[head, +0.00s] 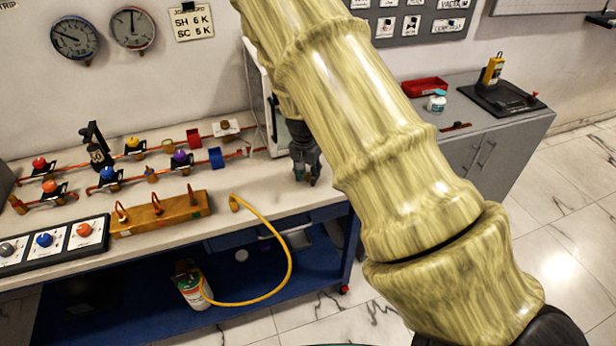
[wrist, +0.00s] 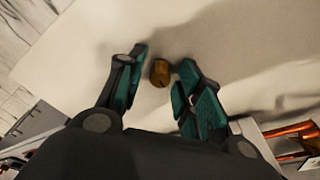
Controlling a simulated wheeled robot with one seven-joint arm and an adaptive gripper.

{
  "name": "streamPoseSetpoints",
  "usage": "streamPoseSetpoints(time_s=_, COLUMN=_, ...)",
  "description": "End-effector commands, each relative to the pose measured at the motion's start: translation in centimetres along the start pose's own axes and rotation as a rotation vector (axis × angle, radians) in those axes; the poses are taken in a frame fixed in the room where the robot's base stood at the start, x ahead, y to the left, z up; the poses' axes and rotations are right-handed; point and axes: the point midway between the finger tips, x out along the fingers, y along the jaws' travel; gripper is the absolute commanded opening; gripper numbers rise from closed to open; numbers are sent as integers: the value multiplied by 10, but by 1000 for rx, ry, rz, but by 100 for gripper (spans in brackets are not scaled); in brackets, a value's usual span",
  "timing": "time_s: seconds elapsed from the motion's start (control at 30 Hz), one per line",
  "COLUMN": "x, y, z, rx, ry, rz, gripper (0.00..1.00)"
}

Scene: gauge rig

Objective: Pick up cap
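The cap (wrist: 160,73) is a small brown, brass-coloured piece on the pale bench top in the wrist view. It sits between the two fingertips of my gripper (wrist: 163,60), with a visible gap on each side. My gripper is open and holds nothing. In the head view my gripper (head: 306,178) points down near the right end of the workbench (head: 265,190). I cannot make out the cap in the head view. How high the fingertips are above the bench is hard to tell.
Red pipes with coloured valves (head: 107,175) run along the bench to the left. A wooden block (head: 160,213) with hooks and a yellow hose (head: 290,262) are at the front. A white-framed panel (head: 262,95) stands close behind my gripper. A grey cabinet (head: 480,120) is at right.

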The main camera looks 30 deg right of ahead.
Motion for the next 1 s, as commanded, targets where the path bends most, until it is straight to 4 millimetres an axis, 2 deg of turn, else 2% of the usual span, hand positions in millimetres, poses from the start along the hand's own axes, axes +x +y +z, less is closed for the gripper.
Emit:
streamPoseSetpoints(time_s=0.03, x=0, y=0, z=0, rx=0, ry=0, rz=0, gripper=20)
streamPoseSetpoints(time_s=0.13, x=0, y=0, z=0, rx=0, ry=0, rz=0, gripper=2)
streamPoseSetpoints(time_s=0.17, x=0, y=0, z=0, rx=0, ry=0, rz=0, gripper=1)
streamPoseSetpoints(time_s=0.63, x=-4, y=0, z=-1, rx=0, ry=1, rz=-1, gripper=1)
streamPoseSetpoints(time_s=0.93, x=-34, y=-1, z=-6, rx=0, ry=3, rz=-1, gripper=1)
streamPoseSetpoints(time_s=1.0, x=-36, y=5, z=6, rx=0, ry=-2, rz=1, gripper=1)
